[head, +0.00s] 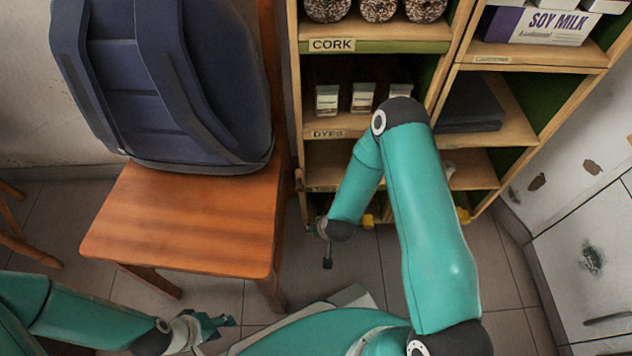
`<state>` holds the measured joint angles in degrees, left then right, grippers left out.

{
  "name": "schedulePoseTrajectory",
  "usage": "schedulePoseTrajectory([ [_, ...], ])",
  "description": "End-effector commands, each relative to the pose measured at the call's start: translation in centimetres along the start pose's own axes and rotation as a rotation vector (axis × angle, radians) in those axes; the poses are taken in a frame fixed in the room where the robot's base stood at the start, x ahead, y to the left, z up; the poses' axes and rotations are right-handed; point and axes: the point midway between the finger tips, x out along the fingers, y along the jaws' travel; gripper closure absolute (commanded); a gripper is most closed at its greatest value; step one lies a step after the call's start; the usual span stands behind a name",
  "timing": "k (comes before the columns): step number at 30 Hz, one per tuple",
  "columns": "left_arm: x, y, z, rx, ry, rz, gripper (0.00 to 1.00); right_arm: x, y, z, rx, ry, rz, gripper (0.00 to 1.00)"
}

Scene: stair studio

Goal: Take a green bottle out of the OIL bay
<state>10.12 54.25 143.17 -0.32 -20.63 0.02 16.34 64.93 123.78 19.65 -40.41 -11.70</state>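No green bottle and no label reading OIL shows in the head view. The wooden shelf unit (375,47) has bays labelled CORK and DYES, and a lower label that is partly hidden by my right arm. My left gripper (215,325) is low at the bottom left, in front of the chair and well away from the shelf; its finger opening is not clear. My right arm bends in front of the shelf. My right gripper (327,262) hangs low between the chair and the shelf foot, small and dark, and I cannot tell its opening.
A wooden chair (190,225) with a dark blue backpack (165,80) stands left of the shelf. The CORK bay holds several speckled round items; the DYES bay holds small white-labelled boxes (362,97). A SOY MILK carton (540,25) and dark folded cloth (470,105) sit right. Tiled floor is partly free.

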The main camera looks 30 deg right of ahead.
Motion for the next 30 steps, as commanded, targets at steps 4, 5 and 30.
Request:
schedulePoseTrajectory([
  [4, 0.05, -0.02, -0.01, 0.000, 0.000, 0.000, 0.60, 0.19, -0.02, -0.05, 0.000, 0.000, 0.000, 0.39],
  [5, 0.04, -0.01, -0.01, 0.000, 0.000, 0.000, 0.60, 0.17, -0.02, -0.05, 0.000, 0.000, 0.000, 0.39],
  [30, 0.01, -0.01, -0.01, 0.000, 0.000, 0.000, 0.60, 0.11, -0.14, -0.34, -0.003, 0.008, -0.001, 1.00],
])
